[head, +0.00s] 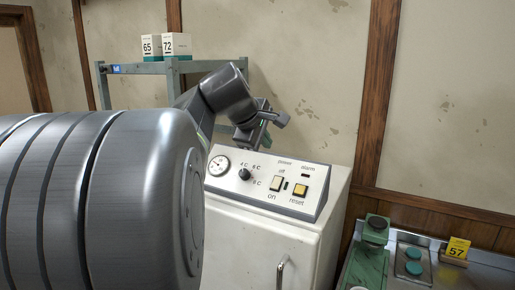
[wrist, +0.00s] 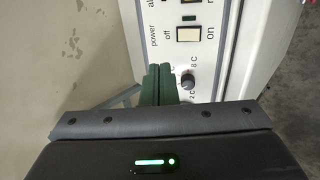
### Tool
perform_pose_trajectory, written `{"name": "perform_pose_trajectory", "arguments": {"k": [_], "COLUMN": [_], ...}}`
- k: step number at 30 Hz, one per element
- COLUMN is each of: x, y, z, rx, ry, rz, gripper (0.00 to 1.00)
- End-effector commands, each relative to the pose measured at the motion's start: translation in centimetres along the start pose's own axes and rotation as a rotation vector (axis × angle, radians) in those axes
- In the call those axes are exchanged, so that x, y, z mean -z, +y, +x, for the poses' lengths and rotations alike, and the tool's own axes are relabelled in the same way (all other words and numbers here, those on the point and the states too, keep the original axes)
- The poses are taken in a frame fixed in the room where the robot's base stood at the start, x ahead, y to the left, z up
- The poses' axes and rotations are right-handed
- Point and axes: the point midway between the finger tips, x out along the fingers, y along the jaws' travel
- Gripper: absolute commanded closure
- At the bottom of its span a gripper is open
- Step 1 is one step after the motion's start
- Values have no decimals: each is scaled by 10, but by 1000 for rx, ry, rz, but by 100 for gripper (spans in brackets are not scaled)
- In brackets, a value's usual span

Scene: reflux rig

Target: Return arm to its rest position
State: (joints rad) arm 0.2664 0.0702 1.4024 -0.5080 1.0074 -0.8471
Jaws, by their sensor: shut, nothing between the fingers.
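My gripper (head: 270,118) is in the head view, held in the air above the top edge of the control panel (head: 268,185) at the end of my bent arm. In the wrist view its green fingers (wrist: 158,85) lie together with nothing between them. Past them the panel shows the knob (wrist: 187,81) and the power switch (wrist: 188,35). The fingertips appear apart from the panel. My large grey arm link covers the left of the head view and hides part of the white cabinet (head: 245,240).
A grey-green shelf (head: 140,68) with boxes marked 65 (head: 151,46) and 72 (head: 176,45) stands behind my arm. At the right, a bench holds a green device (head: 371,250) and a yellow tag 57 (head: 457,249). The wall above the bench is clear.

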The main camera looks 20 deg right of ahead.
Motion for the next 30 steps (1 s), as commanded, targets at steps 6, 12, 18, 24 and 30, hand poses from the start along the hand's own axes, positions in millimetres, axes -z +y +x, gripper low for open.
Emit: {"name": "perform_pose_trajectory", "arguments": {"k": [6,12,18,24,30], "x": [0,0,0,0,-1], "y": [0,0,-3,-11,-21], "z": [-1,1,14,44,83], "rx": [0,0,2,4,4], "ry": [0,0,-2,-3,-3], "rz": [0,0,0,-1,-1], "gripper": [100,100,100,100,100]}}
